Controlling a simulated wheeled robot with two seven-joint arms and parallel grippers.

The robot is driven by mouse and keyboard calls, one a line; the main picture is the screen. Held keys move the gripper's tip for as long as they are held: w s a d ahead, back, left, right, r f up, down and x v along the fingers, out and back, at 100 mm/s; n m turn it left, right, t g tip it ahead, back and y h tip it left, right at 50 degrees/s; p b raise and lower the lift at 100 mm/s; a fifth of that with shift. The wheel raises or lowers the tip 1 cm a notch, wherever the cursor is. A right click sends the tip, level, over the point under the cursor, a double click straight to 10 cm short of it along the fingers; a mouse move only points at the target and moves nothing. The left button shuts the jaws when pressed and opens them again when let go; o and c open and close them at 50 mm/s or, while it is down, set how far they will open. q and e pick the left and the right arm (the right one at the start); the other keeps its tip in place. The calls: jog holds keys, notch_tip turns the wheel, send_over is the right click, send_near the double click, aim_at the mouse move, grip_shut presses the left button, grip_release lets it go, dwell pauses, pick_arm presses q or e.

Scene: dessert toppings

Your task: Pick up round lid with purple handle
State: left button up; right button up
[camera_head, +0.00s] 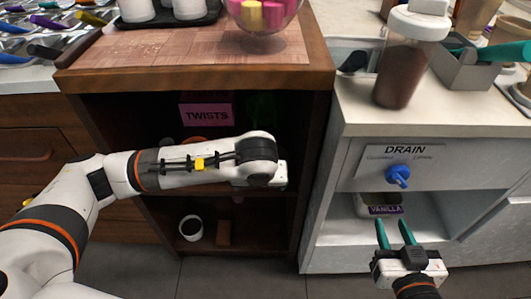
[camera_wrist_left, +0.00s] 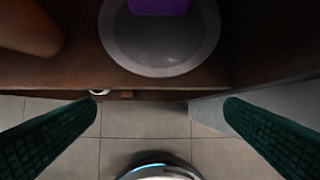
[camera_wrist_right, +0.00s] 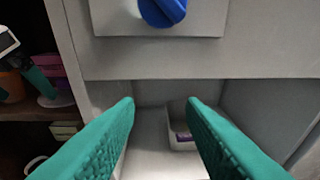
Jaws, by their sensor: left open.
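The round lid (camera_wrist_left: 165,58) is grey and see-through with a purple handle (camera_wrist_left: 158,5). It lies on a brown shelf at the top of the left wrist view. In the head view I cannot make it out; my left arm covers that part of the shelf. My left gripper (camera_wrist_left: 162,108) is open and empty, its green fingers wide apart on either side of the lid's near edge, not touching it. My right gripper (camera_head: 393,234) is open and empty in front of the white cabinet's lower opening; it also shows in the right wrist view (camera_wrist_right: 160,105).
A pink TWISTS box (camera_head: 206,113) stands deeper in the dark shelf. A white cup (camera_head: 190,228) is on the lower shelf. A blue DRAIN knob (camera_head: 397,176) juts out above a VANILLA container (camera_head: 385,208). A brown jar (camera_head: 402,70) stands on the right counter.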

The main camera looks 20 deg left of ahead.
pick_arm(q)
jog(key=w, duration=0.2)
jog(key=w+a, duration=0.1)
jog(key=w, duration=0.2)
jog(key=w+a+b, duration=0.1)
jog(key=w, duration=0.2)
jog(key=shift+a+r, duration=0.1)
jog(key=shift+a, duration=0.1)
jog(key=w, duration=0.1)
jog(key=w+a+b, duration=0.1)
jog(key=w, duration=0.1)
jog(key=shift+x, duration=1.2)
jog(key=shift+w+f, duration=0.2)
jog(key=shift+f, duration=0.1)
pick_arm(e)
notch_tip(320, 180, up, 10)
jog(key=a+t+y, duration=0.1)
jog(key=t+y, duration=0.1)
jog(key=t, duration=0.5)
jog(key=shift+s+a+f+y, duration=0.2)
jog(key=shift+a+f+y, duration=0.05)
jog(key=shift+y, duration=0.05)
pick_arm(q)
jog(key=shift+c, duration=0.5)
jog(key=c, duration=0.9)
jog(key=shift+c, duration=0.6)
jog(key=shift+r, duration=0.1)
